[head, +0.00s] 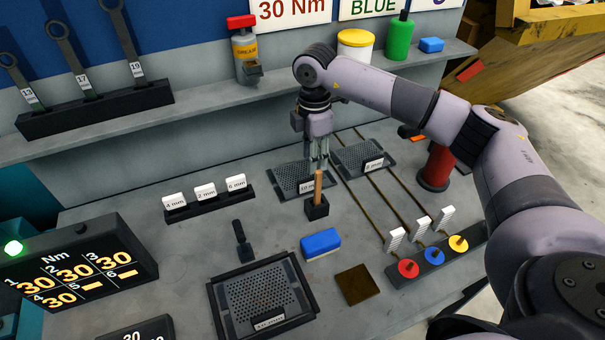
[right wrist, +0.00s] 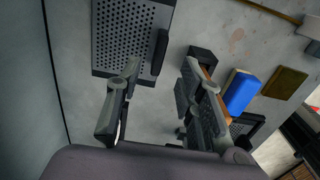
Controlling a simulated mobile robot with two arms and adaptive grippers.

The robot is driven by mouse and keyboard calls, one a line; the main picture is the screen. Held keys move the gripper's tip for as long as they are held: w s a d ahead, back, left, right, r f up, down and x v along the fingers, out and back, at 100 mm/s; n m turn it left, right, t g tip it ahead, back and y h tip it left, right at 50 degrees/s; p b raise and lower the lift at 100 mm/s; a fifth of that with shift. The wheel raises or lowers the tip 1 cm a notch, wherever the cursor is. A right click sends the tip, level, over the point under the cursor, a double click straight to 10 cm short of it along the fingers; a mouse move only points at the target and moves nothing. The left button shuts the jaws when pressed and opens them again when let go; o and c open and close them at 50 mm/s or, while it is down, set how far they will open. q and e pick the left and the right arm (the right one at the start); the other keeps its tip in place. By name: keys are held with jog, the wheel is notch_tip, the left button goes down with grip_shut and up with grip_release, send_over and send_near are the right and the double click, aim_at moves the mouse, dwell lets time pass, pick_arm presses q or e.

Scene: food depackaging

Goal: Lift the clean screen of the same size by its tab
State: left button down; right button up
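Two perforated grey screens lie at the back of the bench: a left one (head: 290,172) with a tab label that seems to read 10 mm, partly hidden, and a right one (head: 352,154) with its own white label (head: 374,164). A third screen (head: 262,298) sits in a black frame (head: 217,308) at the front; its label is too small to read. My right gripper (head: 318,163) points down at the left screen's tab side, fingers apart and empty. In the right wrist view, a screen (right wrist: 125,28) with a dark tab (right wrist: 160,52) lies beyond the open fingers (right wrist: 160,66). My left gripper is not seen.
A wooden-handled tool (head: 318,186) stands in a black block (head: 316,210) close by my right gripper. A blue sponge (head: 320,244), a brown pad (head: 357,284) and a rack of white size tags (head: 205,192) lie around.

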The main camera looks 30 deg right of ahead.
aim_at(310, 178)
notch_tip(310, 178, down, 3)
jog(key=shift+f+p, duration=0.2)
jog(key=shift+p, duration=0.2)
jog(key=shift+f+p, duration=0.4)
jog(key=shift+p, duration=0.1)
jog(key=f+p, duration=0.1)
jog(key=f, duration=0.1)
jog(key=f+p, duration=0.1)
jog(key=shift+a+f, duration=0.2)
jog(key=shift+f, duration=0.6)
grip_shut()
